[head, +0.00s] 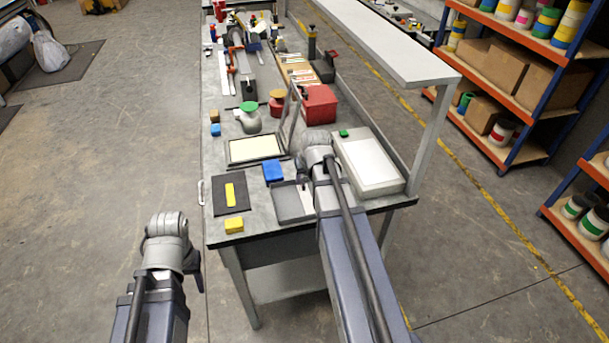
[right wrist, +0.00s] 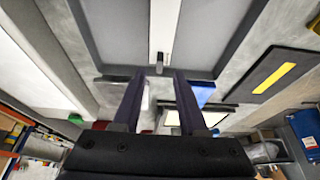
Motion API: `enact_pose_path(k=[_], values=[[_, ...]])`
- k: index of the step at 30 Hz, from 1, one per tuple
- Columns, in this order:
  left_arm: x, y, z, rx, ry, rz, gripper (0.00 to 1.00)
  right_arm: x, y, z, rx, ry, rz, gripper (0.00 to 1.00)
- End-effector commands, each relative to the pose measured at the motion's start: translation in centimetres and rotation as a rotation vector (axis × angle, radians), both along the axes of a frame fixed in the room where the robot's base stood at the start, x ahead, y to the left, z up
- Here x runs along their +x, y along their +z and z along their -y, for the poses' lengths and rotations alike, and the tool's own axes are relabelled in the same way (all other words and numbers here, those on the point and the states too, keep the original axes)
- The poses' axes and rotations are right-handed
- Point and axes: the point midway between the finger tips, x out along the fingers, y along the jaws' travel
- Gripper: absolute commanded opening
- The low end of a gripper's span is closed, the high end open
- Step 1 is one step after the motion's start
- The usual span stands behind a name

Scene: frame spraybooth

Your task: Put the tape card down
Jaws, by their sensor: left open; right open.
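A long pale strip (right wrist: 165,22), which may be the tape card, lies in a grey, dark-rimmed tray (right wrist: 214,72) in the right wrist view. A small grey tab (right wrist: 159,60) is at its near end. My right gripper (right wrist: 160,82) is open, its fingertips on either side of the tab with gaps visible.
A white-topped box (head: 368,162) is right. A framed pale panel (head: 256,148) and red box (head: 320,104) stand behind.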

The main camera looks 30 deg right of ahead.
Motion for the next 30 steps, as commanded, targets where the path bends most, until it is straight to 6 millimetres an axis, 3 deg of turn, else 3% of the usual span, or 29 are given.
enact_pose_path(k=[1,12,25,28,30], values=[[0.0,1.6,0.0,0.0,0.0,0.0,0.5,-0.5,1.6,-0.1,0.0,0.0,0.0,0.42],[0.0,6.5,0.0,0.0,-0.002,0.0,0.5,-2.5,6.5,-0.5,0.0,-0.001,0.0,0.42],[0.0,6.8,0.0,0.0,-0.002,0.0,0.5,-2.8,6.8,-0.8,0.0,0.003,-0.002,0.42],[0.0,6.8,0.0,0.0,-0.002,0.0,0.5,-3.1,6.6,-2.9,0.003,0.037,-0.026,0.42],[0.0,6.8,0.0,0.0,-0.002,0.0,0.5,-3.6,6.3,-6.1,0.004,0.088,-0.062,0.42]])
